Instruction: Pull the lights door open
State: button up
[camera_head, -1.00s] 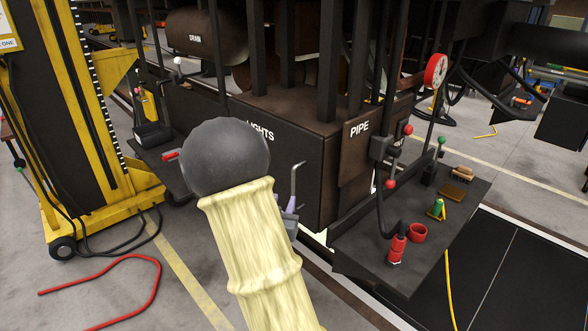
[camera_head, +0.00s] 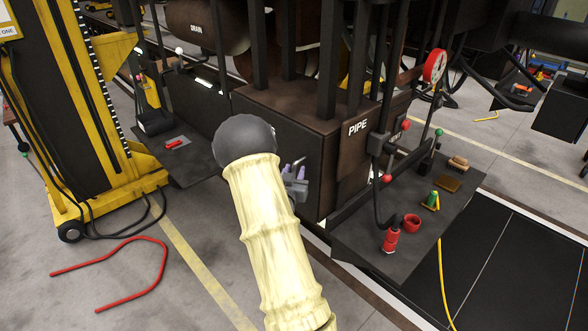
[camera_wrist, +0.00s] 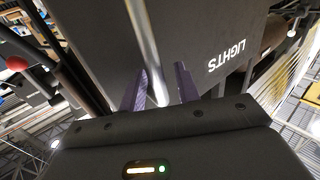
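The lights door (camera_head: 310,150) is the dark front panel of the brown box under the railcar. My arm covers its label in the head view. In the wrist view the door (camera_wrist: 205,25) fills the upper middle, with LIGHTS upside down. The door looks flush with the box. A metal bar handle (camera_wrist: 143,30) runs down toward my gripper (camera_wrist: 158,85); its bent end (camera_head: 299,160) shows in the head view. My gripper (camera_head: 293,172) is at the door front. Its two purple fingers stand apart, one on each side of the bar, with gaps visible. Whether they touch it lower down is hidden.
A dark shelf (camera_head: 345,245) with a red bottle (camera_head: 391,240) and a red cup (camera_head: 411,223) juts out at the right, below the PIPE panel (camera_head: 357,150). A yellow lifting jack (camera_head: 115,160) stands at left.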

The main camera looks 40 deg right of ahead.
jog(key=shift+d, duration=0.1)
grip_shut()
